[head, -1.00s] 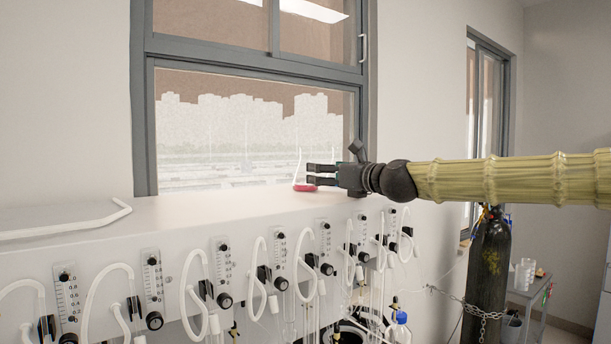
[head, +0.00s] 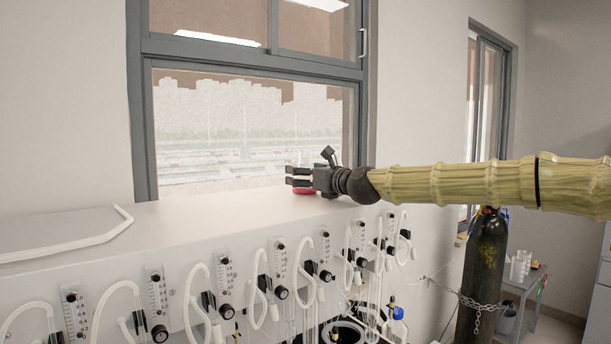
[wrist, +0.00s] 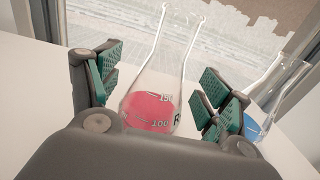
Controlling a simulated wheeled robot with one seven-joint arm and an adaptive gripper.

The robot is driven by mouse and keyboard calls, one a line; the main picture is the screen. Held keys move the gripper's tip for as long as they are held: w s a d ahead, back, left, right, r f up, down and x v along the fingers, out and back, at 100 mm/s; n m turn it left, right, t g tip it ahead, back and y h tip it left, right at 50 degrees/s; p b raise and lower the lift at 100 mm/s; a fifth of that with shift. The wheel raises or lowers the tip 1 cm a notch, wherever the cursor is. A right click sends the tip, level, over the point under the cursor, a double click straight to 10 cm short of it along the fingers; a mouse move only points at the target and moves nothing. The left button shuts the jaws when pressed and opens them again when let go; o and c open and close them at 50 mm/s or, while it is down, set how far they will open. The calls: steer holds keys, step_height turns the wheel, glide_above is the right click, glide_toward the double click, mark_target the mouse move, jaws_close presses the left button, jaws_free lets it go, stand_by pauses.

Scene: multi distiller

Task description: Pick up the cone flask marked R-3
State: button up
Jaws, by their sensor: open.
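A clear cone flask with red liquid (wrist: 150,112) stands between the two spread fingers of my gripper (wrist: 160,80) in the wrist view. Its scale marks show, and an "R" at its right side; the rest of the label is hidden. My gripper is open, and I cannot tell whether a finger touches the glass. In the head view my gripper (head: 290,177) is over the white bench top, and the flask's red base (head: 304,191) shows just below and behind the fingers.
A flask with blue liquid (wrist: 258,125) stands close to the right finger. The window (head: 250,130) is behind. Flow meters and white hoses (head: 195,290) line the bench front. The bench top at left is mostly clear.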

mark_target(309, 162)
steer(key=c, duration=1.2)
steer(key=shift+o, duration=0.2)
steer(key=shift+w, duration=0.1)
steer(key=shift+r, duration=0.15)
steer(key=shift+r+b, duration=1.1)
steer(key=shift+r, duration=0.25)
steer(key=shift+d+r, duration=0.2)
steer(key=s+d+b, duration=0.2)
steer(key=d, duration=0.5)
steer(key=s+d+r+b, duration=0.1)
steer(key=s+d+b, duration=0.2)
steer(key=d, duration=0.4)
steer(key=shift+s+d+r+b, duration=0.2)
steer(key=shift+s+r+b, duration=0.1)
